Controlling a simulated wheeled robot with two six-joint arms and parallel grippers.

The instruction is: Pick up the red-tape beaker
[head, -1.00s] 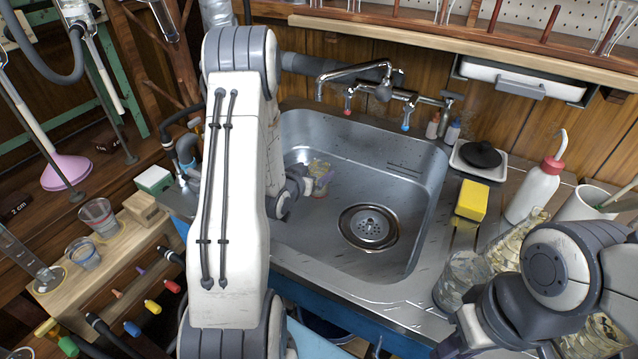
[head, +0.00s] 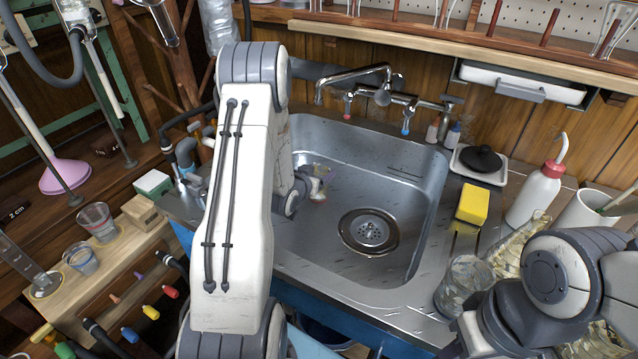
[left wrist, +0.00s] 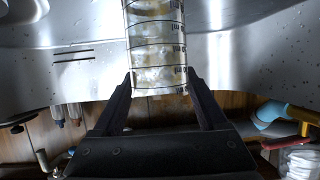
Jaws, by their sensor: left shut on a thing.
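A clear glass beaker (head: 319,182) is in the left part of the sink, with a hint of red near its lower end. In the left wrist view the beaker (left wrist: 156,50) shows dark graduation lines and yellowish stains; no red tape is clear there. My left gripper (left wrist: 160,88) is shut on it, with a finger on each side. In the head view my left arm hides part of the gripper. I cannot tell whether the beaker touches the sink floor. My right arm is at the lower right; its gripper is out of view.
The steel sink (head: 400,255) has a drain (head: 369,231) and a tap (head: 350,72) above. A yellow sponge (head: 472,203), a wash bottle (head: 535,195) and glassware (head: 464,285) stand to the right. Two small beakers (head: 97,222) stand on the wooden rack at left.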

